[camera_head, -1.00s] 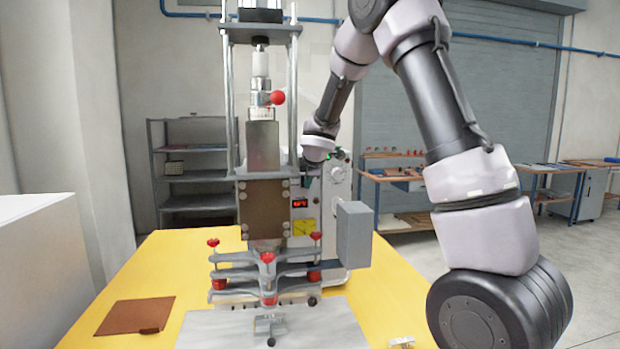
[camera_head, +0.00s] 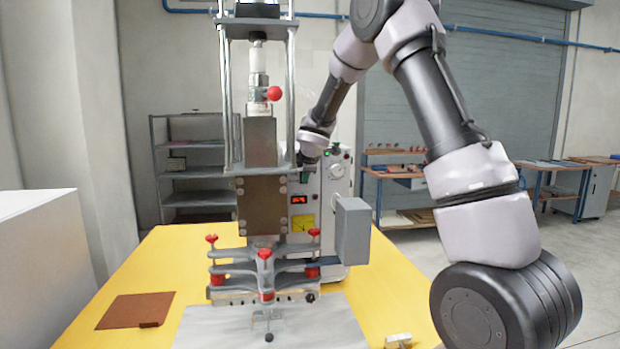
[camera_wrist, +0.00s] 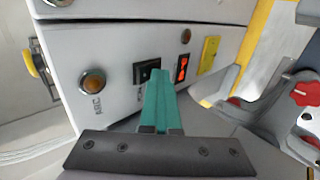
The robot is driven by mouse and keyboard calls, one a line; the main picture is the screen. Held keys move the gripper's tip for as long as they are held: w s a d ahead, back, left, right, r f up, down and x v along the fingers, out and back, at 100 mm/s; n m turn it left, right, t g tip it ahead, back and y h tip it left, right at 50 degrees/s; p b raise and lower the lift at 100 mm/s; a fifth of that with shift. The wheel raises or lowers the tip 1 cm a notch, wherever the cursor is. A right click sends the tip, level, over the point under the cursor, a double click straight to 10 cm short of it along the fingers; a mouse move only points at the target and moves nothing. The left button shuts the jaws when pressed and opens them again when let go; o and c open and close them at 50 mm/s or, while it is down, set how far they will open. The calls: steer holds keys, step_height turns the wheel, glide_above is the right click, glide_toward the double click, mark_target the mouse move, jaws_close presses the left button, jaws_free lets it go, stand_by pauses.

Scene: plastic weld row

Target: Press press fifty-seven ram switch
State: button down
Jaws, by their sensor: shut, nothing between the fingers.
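The press (camera_head: 262,150) stands on the yellow table, with a light control box (camera_head: 333,180) behind its column on the right. In the wrist view the box's panel carries a dark rocker switch (camera_wrist: 147,72), a red-lit display (camera_wrist: 183,67) and an amber round button (camera_wrist: 93,82). Which control is the ram switch I cannot read. My gripper (camera_wrist: 158,74) is shut and empty, its teal fingers together with the tips at the lower right edge of the dark switch. Whether they touch it I cannot tell. In the head view the press column partly hides my gripper.
A yellow label (camera_wrist: 209,53) sits right of the display. A grey box (camera_head: 352,231) juts out in front of the control box. Red-knobbed clamps (camera_head: 264,262) stand below the ram. A brown pad (camera_head: 136,310) lies on the table (camera_head: 190,258) at left.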

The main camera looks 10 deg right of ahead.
steer(key=shift+r, duration=0.85)
